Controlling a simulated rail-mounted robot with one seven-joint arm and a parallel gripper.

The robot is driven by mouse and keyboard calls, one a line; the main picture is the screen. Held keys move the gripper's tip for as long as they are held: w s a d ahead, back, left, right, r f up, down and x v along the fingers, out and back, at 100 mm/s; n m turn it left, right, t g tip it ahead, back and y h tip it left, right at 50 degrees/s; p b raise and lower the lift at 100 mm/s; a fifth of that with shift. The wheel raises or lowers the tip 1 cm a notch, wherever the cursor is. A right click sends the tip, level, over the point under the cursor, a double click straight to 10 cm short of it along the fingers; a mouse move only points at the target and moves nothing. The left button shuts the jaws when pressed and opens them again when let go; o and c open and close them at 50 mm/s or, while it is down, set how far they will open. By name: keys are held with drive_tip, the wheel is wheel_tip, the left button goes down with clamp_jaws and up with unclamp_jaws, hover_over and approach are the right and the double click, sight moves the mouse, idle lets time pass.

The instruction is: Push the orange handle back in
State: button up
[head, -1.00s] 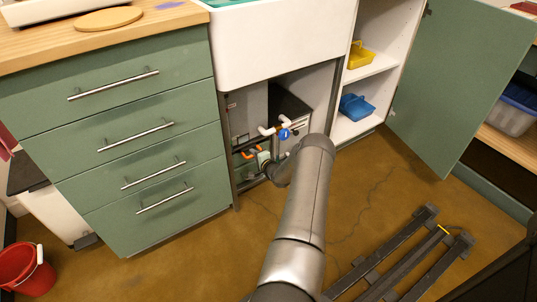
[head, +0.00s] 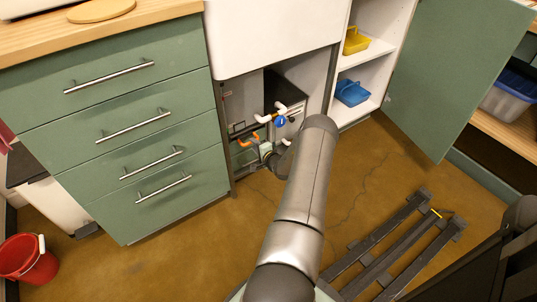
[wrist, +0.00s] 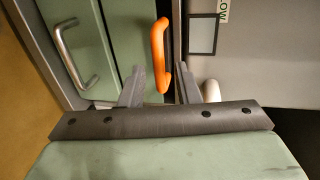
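The orange handle (wrist: 158,52) is a curved bar in the wrist view, at upper centre beside a green front (wrist: 118,35). My gripper (wrist: 159,78) is open, with one grey finger on each side of the handle's lower end. Whether a finger touches it, I cannot tell. In the head view my gripper (head: 265,151) is small inside the open space under the white sink, partly hidden by my arm. An orange piece (head: 245,142) shows just left of it there.
White pipes with a blue round part (head: 280,122) are close above my gripper. The green drawer front (head: 130,125) stands left of the opening. An open green door (head: 455,75) and slatted dark frame (head: 395,245) are to the right.

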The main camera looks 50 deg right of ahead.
drive_tip(key=p+v, duration=0.3)
drive_tip(key=v, duration=0.9)
drive_tip(key=shift+s, duration=0.4)
drive_tip(key=shift+a+r, duration=0.1)
